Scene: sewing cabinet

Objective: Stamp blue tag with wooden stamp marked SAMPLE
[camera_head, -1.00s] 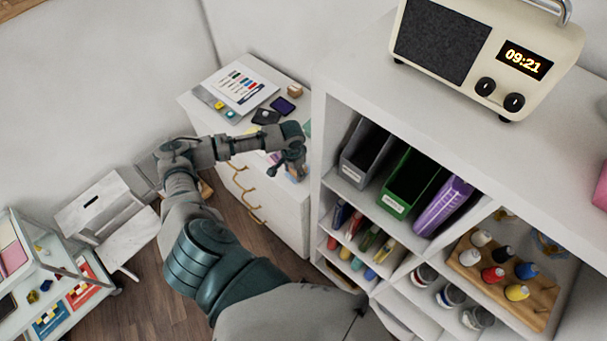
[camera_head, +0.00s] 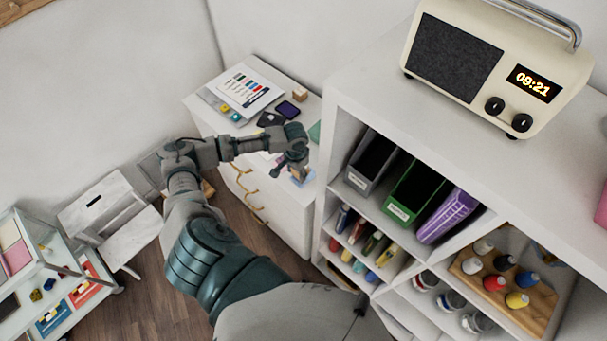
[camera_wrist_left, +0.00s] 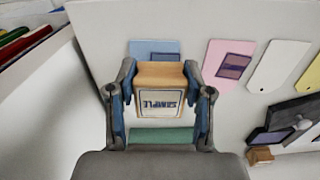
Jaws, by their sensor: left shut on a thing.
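My left gripper (camera_head: 291,166) is over the white cabinet's right front part. In the left wrist view it (camera_wrist_left: 158,100) is shut on the wooden stamp (camera_wrist_left: 158,103), whose face panel reads SAMPLE upside down in the picture. The blue tag (camera_wrist_left: 140,47) lies flat just beyond the stamp, which hides part of it. A darker blue rectangle shows on the tag beside the stamp. I cannot tell whether stamp and tag touch. In the head view the stamp (camera_head: 299,172) shows small below the gripper, with a bit of blue tag (camera_head: 305,181) near it. My right gripper is out of view.
Pink (camera_wrist_left: 217,58), white (camera_wrist_left: 277,66) and yellow (camera_wrist_left: 311,74) tags lie right of the blue one. The pink has a purple rectangle. A dark ink pad (camera_wrist_left: 270,137) and a small wooden block (camera_wrist_left: 260,155) lie nearby. A tall white shelf (camera_head: 333,130) stands right.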

